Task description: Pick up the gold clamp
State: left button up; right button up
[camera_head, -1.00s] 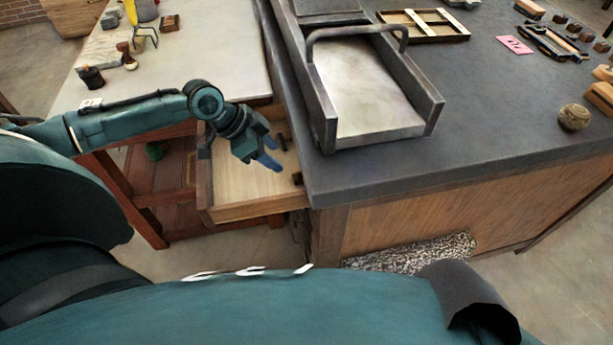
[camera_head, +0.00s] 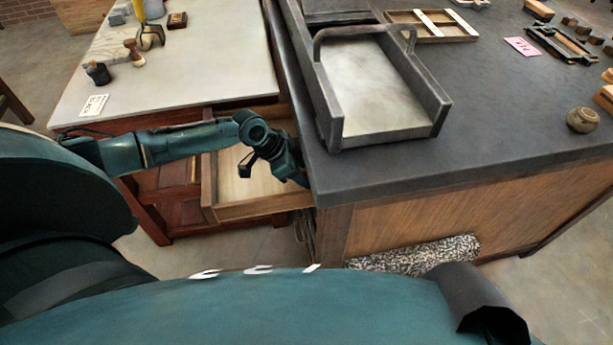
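I cannot make out a gold clamp in this view. A wooden drawer (camera_head: 235,209) is pulled open below the white-topped table, and its visible floor looks bare. My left arm reaches in from the left over this drawer. My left gripper (camera_head: 300,180) points down at the drawer's right end, beside the dark counter's edge. Its fingers are small and partly hidden, so I cannot tell whether they are open or shut, or whether they hold anything. The part of the drawer behind the gripper and arm is hidden. My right gripper is not in view.
A dark counter (camera_head: 480,110) stands close to the right of the drawer, carrying a metal press bed (camera_head: 375,100) with raised sides. The white-topped table (camera_head: 190,70) holds a dark pot (camera_head: 98,74), a wooden-handled tool (camera_head: 134,52) and a small card (camera_head: 94,105).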

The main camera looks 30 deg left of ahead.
pick_arm(q)
jog(key=shift+c, duration=0.2)
grip_shut()
dwell(0.3)
